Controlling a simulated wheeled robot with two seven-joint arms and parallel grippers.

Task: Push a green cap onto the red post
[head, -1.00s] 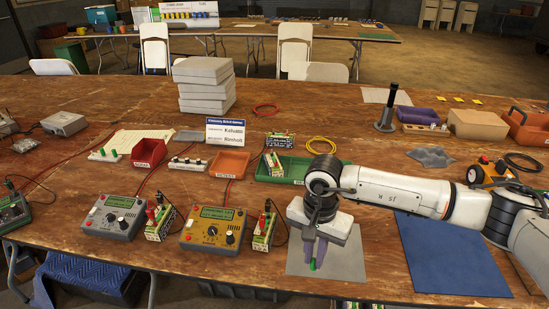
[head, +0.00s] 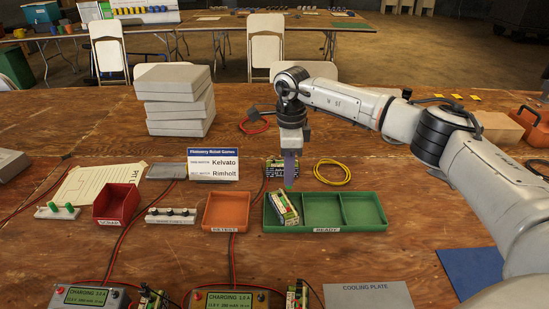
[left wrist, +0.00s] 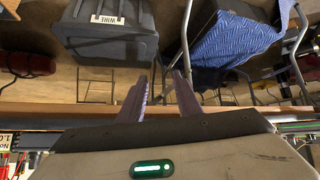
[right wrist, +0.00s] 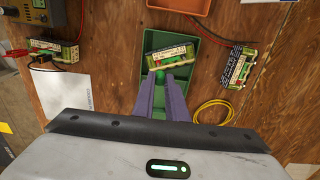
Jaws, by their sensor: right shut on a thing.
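My right gripper (head: 290,186) points down at the back edge of the green READY tray (head: 362,213), near a battery pack (head: 283,208) in its left compartment. In the right wrist view its purple fingers (right wrist: 163,78) are close together, with a bit of green between the tips, seemingly a green cap (right wrist: 159,74); the pack (right wrist: 172,55) shows just beyond. The fingers hide part of it, and I cannot make out a red post or tell whether the cap touches one. More green caps (head: 57,211) stand on a white holder. My left gripper (left wrist: 160,80) is open and empty.
Another battery pack (head: 274,168) and a yellow cable coil (head: 332,172) lie behind the tray. An orange RETEST bin (head: 227,211) and a red bin (head: 117,204) stand left. Chargers (head: 232,299) line the front. The grey cooling plate (head: 368,296) is bare.

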